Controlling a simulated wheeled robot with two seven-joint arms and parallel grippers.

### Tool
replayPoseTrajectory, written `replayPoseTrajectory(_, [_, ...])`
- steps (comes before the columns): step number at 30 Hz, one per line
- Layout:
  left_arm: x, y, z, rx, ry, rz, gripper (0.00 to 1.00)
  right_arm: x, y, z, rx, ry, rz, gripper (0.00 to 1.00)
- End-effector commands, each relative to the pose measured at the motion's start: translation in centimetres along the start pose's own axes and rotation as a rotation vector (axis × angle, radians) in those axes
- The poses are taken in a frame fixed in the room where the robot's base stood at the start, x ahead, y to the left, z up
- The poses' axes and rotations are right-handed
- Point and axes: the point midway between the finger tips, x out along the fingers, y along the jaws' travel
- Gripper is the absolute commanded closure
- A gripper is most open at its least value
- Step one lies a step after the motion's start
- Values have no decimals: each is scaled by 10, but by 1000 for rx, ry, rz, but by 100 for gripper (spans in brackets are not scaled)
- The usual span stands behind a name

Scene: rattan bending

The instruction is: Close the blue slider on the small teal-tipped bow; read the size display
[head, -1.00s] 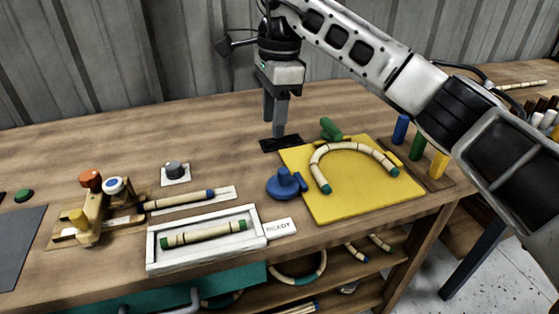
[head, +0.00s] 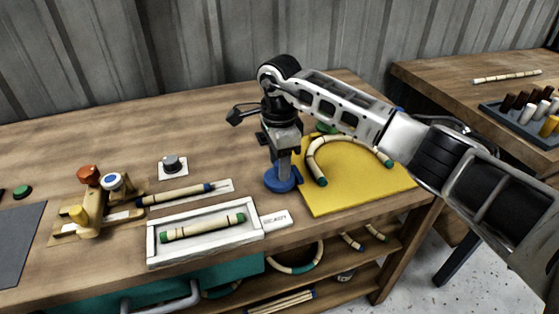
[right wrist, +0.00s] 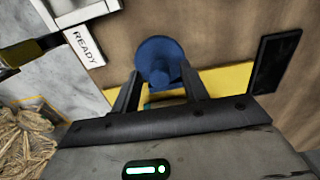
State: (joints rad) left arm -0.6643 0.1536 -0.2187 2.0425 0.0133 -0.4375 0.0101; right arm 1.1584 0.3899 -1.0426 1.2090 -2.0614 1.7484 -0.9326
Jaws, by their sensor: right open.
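The blue slider (head: 279,184), a round disc with an upright knob, sits at the left edge of the yellow board (head: 345,195). My right gripper (head: 283,175) points down at it with open jaws. In the right wrist view the slider (right wrist: 158,60) lies ahead of and between the two fingers (right wrist: 160,88); I cannot tell whether they touch its knob. The pale bow (head: 345,139) with dark teal tips lies curved on the board, partly behind my arm. A black blank panel, perhaps the size display (right wrist: 273,62), lies flat beside the board. My left gripper is out of view.
A white tray (head: 152,247) with a straight rattan piece and a READY label (head: 276,220) lies just left of the slider.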

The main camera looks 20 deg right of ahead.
Motion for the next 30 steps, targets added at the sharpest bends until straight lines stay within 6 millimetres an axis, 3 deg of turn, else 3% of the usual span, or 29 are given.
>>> replayPoseTrajectory(11, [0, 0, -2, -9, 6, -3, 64, 8, 0, 0, 0, 1, 0, 56])
replayPoseTrajectory(12, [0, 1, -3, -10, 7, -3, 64, 8, 0, 0, 0, 1, 0, 58])
replayPoseTrajectory(16, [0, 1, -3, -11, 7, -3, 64, 8, 0, 0, 0, 1, 0, 94])
replayPoseTrajectory(21, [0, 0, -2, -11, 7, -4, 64, 8, 0, -3, 1, 1, 0, 94])
replayPoseTrajectory(30, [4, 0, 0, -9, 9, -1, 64, 8, 0, -47, 3, 4, -1, 94])
